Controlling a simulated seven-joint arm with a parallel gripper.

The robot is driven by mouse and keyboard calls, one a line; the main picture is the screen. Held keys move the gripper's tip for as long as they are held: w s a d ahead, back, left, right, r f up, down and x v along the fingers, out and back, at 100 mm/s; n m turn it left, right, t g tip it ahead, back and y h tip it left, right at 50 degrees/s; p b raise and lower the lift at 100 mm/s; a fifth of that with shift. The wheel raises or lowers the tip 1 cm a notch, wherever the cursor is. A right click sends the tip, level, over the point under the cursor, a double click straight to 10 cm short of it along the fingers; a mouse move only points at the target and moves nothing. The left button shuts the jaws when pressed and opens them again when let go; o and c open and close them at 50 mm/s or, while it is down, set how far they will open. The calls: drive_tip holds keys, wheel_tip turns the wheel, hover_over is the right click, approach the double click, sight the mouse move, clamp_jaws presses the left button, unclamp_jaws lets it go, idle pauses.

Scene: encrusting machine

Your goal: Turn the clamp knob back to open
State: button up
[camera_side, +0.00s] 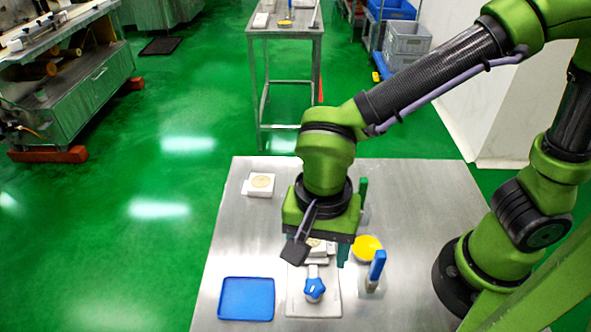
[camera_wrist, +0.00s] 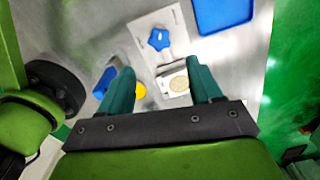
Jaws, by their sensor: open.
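The blue star-shaped clamp knob (camera_side: 314,288) sits on a white machine base plate (camera_side: 298,303) on the metal table. In the wrist view the knob (camera_wrist: 159,39) lies beyond my fingertips, near the top middle. A white block with a round beige disc (camera_wrist: 174,82) is between the knob and my fingers. My gripper (camera_wrist: 160,80) has two teal fingers spread apart with nothing held between them. In the side view my gripper (camera_side: 325,250) is above the rear of the machine, behind the knob, and it partly hides the block there.
A blue tray (camera_side: 246,299) lies left of the machine. A yellow round dish (camera_side: 367,248) and a blue-handled upright item (camera_side: 376,268) stand to the right, with a green upright item (camera_side: 363,190) behind. Another white block with a disc (camera_side: 260,184) is at the back left.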

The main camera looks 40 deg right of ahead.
sight(315, 283)
wheel_tip(315, 283, down, 9)
idle(0.3)
drive_tip(key=c, duration=1)
drive_tip(key=shift+c, duration=0.2)
